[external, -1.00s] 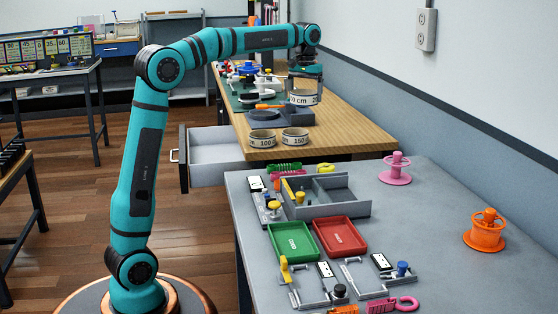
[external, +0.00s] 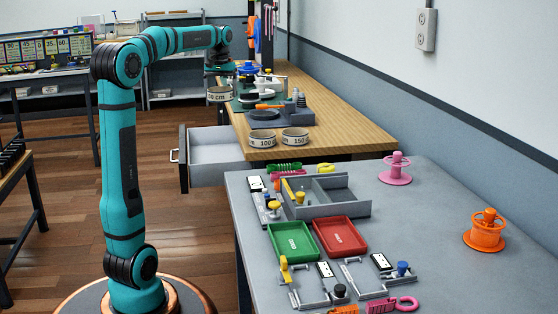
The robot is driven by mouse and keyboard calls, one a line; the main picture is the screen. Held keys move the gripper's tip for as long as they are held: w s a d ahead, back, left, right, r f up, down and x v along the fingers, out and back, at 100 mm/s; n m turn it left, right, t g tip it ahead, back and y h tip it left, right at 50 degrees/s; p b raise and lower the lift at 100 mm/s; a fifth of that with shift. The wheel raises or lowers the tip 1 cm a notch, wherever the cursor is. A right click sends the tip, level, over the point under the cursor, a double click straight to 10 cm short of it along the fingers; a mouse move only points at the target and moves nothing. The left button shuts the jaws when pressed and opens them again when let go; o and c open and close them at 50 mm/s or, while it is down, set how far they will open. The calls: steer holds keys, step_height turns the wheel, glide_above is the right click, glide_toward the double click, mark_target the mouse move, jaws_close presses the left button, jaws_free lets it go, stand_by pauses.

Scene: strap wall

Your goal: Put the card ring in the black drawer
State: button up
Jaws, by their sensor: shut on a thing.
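My gripper (external: 219,86) is shut on a pale ring band (external: 219,96) with dark "cm" lettering, and holds it in the air by the left edge of the wooden bench. An open drawer (external: 215,150) with a light grey interior juts out to the left from under the bench. The ring appears above and behind the drawer in the picture; its exact height and depth over it cannot be told. Two similar bands, one marked 100 (external: 262,138) and one marked 150 (external: 295,135), rest on the bench's near end.
The wooden bench (external: 350,130) holds a grey block with a dark disc (external: 265,117) and several tools farther back. A grey table (external: 420,220) in front carries a green tray (external: 292,242), a red tray (external: 341,236) and spools. The drawer interior looks empty where visible.

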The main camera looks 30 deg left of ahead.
steer(key=shift+s+a+f, duration=0.3)
steer(key=shift+a+f, duration=0.2)
steer(key=shift+f, duration=4.4)
steer(key=shift+s+a+f, duration=0.35)
steer(key=shift+a+f, duration=0.15)
steer(key=shift+f, duration=4.45)
steer(key=shift+s+a+f, duration=0.3)
steer(key=shift+a+f, duration=0.2)
steer(key=shift+f, duration=4.4)
steer(key=shift+f, duration=0.1)
steer(key=o, duration=0.7)
steer(key=shift+o, duration=0.2)
step_height(320, 180, up, 12)
